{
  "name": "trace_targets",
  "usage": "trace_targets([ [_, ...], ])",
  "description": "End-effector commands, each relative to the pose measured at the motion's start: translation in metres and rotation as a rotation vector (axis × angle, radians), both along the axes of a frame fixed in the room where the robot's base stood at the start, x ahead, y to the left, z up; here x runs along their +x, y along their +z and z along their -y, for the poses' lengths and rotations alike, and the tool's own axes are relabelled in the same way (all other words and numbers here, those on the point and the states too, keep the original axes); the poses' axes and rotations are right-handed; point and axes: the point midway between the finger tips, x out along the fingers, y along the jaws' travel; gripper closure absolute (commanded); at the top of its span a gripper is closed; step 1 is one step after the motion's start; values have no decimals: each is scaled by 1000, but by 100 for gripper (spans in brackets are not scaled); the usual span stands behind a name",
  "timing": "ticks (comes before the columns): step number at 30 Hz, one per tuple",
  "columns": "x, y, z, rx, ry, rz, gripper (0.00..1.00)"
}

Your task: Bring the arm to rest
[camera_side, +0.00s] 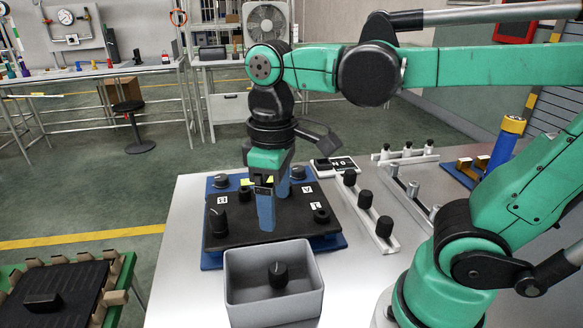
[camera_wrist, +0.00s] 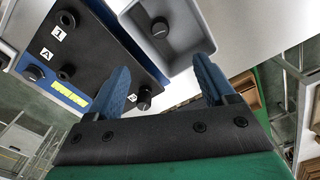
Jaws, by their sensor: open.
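My green arm holds my gripper (camera_side: 274,208) pointing down above the black panel (camera_side: 240,231) on its blue base. The two blue fingers are apart with nothing between them; in the wrist view they also show open (camera_wrist: 165,80). Whether the fingertips touch the panel I cannot tell. Black knobs, among them a tall one (camera_side: 218,221), stand on the panel near its corners. A grey bin (camera_side: 273,311) stands in front of the panel, with one black knob (camera_side: 278,274) inside it.
To the right, a pale rail (camera_side: 391,241) carries several black knobs, with more racks and a blue-and-yellow post (camera_side: 504,145) beyond. A conveyor (camera_side: 62,284) with a black part stands at lower left. Bare table lies left of the bin.

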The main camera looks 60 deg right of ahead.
Motion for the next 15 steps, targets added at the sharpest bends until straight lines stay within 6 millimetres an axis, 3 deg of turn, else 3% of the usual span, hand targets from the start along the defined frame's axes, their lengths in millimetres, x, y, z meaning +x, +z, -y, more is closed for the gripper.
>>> trace_targets([
  [8, 3, -5, 4, 11, -37, 64, 23],
  [15, 26, -28, 28, 80, -259, 475, 23],
])
